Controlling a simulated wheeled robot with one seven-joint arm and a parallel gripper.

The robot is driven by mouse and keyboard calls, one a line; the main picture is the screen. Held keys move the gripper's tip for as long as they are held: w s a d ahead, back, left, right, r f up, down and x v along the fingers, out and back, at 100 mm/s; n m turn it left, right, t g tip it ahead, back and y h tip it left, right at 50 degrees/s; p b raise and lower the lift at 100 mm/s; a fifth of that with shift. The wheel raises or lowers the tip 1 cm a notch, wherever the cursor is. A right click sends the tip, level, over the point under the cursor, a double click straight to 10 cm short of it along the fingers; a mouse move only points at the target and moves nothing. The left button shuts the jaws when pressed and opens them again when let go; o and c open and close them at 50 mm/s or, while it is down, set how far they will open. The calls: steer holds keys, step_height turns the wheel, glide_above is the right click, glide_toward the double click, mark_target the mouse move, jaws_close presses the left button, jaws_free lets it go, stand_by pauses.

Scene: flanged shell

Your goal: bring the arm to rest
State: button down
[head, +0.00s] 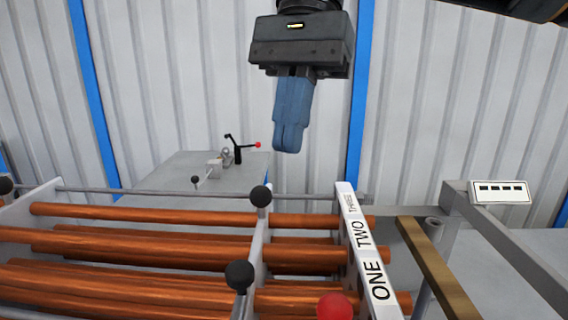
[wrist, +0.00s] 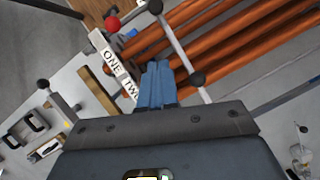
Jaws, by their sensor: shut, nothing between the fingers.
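My gripper (head: 289,148) hangs in the upper middle of the head view, its dark body above and its two blue fingers pointing down. The fingers are pressed together with nothing between them. It is in free air above the orange tubes (head: 150,240) and touches nothing that I can see. In the wrist view my gripper (wrist: 158,66) shows its blue fingers in front of the tubes (wrist: 225,40) and the labelled bar.
A white bar (head: 366,250) marked ONE, TWO, THREE crosses the tubes. Black knobs (head: 261,196) and a red ball (head: 334,307) stand up nearby. A grey table with a black-handled clamp (head: 238,153) lies behind. A grey frame with a white label plate (head: 500,192) is at right.

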steer(key=shift+v, duration=0.85)
